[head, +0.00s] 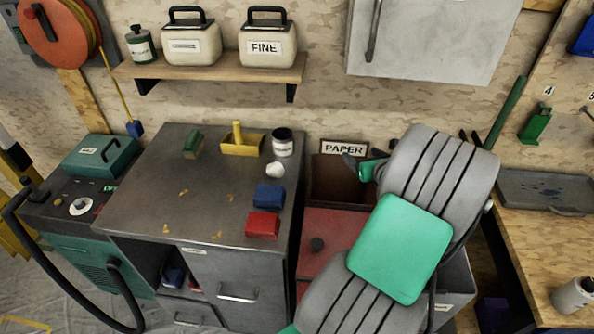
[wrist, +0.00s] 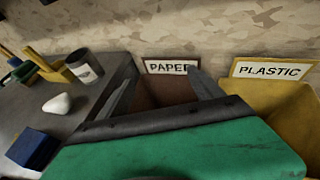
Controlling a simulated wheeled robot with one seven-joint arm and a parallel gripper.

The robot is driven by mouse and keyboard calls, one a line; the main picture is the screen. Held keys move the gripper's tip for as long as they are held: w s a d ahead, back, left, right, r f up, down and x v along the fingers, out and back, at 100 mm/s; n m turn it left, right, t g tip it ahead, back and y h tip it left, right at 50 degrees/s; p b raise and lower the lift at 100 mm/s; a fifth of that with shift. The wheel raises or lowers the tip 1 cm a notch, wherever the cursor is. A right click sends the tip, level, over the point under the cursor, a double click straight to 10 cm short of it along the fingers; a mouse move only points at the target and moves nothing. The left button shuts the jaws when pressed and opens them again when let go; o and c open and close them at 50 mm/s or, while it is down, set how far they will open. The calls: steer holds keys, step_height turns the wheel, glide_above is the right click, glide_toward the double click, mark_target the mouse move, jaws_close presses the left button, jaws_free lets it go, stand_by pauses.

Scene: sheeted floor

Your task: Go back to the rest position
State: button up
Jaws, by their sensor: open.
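My gripper (wrist: 155,90) is open in the wrist view, with its two grey fingers spread apart and nothing between them. It points toward the brown bin under the PAPER sign (wrist: 171,67). In the head view my grey and green arm covers the right middle, and my gripper (head: 352,165) shows only in part beside the bin (head: 330,180). The gripper is to the right of the grey cabinet top (head: 150,210). The inside of the bin is mostly hidden.
On the cabinet top are a red block (head: 263,225), a blue block (head: 269,196), a white lump (head: 275,170), a dark cup (head: 283,142) and a yellow tray (head: 242,145). A yellow PLASTIC bin (wrist: 270,105) stands right of the brown bin. A wooden workbench (head: 545,240) is at right.

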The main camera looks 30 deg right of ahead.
steer(key=w+a+n+g+y, duration=0.1)
steer(key=a+n, duration=0.5)
steer(key=a, duration=0.2)
steer(key=w+a+r+n+g+y, duration=0.1)
steer(key=w+a+n+g+y, duration=0.1)
steer(key=a+n, duration=0.5)
steer(key=w+a+r+n+g+y, duration=0.1)
steer(key=w+a+n, duration=0.1)
steer(key=a+n, duration=0.5)
steer(key=shift+w+a+r+y, duration=0.15)
steer(key=shift+a+y, duration=0.25)
steer(key=shift+a, duration=0.65)
steer(key=s+a+n+g, duration=0.1)
steer(key=a+n, duration=0.2)
steer(key=s+a+r+n+g, duration=0.1)
steer(key=s+a+n, duration=0.1)
steer(key=a+n, duration=0.1)
steer(key=s+a+n, duration=0.2)
steer(key=a+n, duration=0.1)
steer(key=shift+a+r+n+g, duration=0.25)
steer(key=shift+a+n+g, duration=0.05)
steer(key=shift+n+g, duration=0.1)
steer(key=s+a+r+n+g, duration=0.1)
steer(key=s+a+n+g, duration=0.1)
steer(key=s+a+n, duration=0.4)
steer(key=s+n, duration=0.3)
steer(key=n, duration=0.1)
steer(key=shift+s+a+r, duration=0.15)
steer(key=shift+a+r, duration=0.05)
steer(key=shift+a, duration=0.2)
